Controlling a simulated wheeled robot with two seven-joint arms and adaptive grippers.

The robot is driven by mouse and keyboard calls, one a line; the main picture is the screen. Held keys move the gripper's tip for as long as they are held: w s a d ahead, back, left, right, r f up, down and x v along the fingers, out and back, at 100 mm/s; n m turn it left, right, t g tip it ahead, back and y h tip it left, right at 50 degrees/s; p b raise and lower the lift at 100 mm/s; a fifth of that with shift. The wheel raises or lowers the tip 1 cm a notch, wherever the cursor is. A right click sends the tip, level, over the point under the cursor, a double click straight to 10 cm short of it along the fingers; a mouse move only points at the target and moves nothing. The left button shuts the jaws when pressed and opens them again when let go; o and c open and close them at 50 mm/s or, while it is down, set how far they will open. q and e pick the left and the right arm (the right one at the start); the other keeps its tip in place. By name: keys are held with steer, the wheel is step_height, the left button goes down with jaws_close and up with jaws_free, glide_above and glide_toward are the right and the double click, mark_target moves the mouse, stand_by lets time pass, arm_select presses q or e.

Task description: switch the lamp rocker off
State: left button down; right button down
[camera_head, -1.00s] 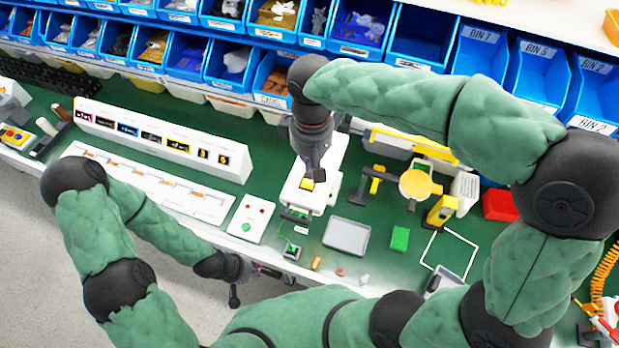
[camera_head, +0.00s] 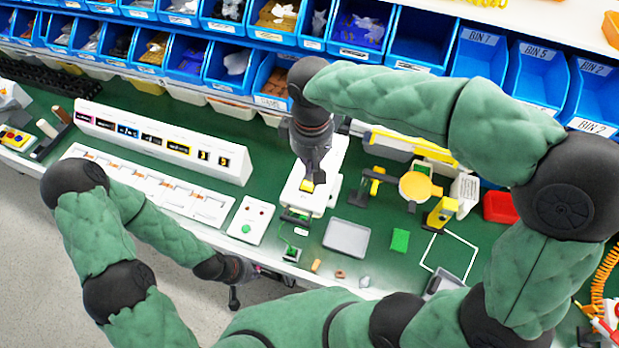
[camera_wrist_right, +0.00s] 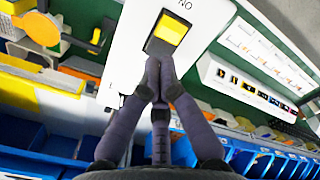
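The lamp rocker is a yellow-faced switch (camera_wrist_right: 168,32) in a dark frame on a white housing (camera_wrist_right: 122,50), with the letters "NO" beside it in the right wrist view. In the head view the rocker (camera_head: 306,186) shows as a small yellow patch just below my right gripper (camera_head: 309,176). My right gripper (camera_wrist_right: 154,62) has its fingers together, nothing between them, with the tips at the rocker's lower edge. Whether they touch it I cannot tell. My left gripper (camera_head: 234,296) hangs near the bench's front edge, away from the rocker; its fingers are too small to read.
A white panel with a green button (camera_head: 246,228) lies left of the housing. A grey tray (camera_head: 347,238), a green block (camera_head: 400,240) and a yellow stand (camera_head: 441,212) lie to the right. Blue bins (camera_head: 235,66) line the back. A long white display unit (camera_head: 165,143) stands at left.

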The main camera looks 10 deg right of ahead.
steer(key=shift+f+b, duration=0.8)
steer(key=shift+f, duration=0.45)
stand_by(0.9)
steer(key=shift+s, duration=0.1)
steer(key=shift+r+p, duration=2.8)
steer(key=shift+r, duration=0.75)
steer(key=shift+r, duration=0.1)
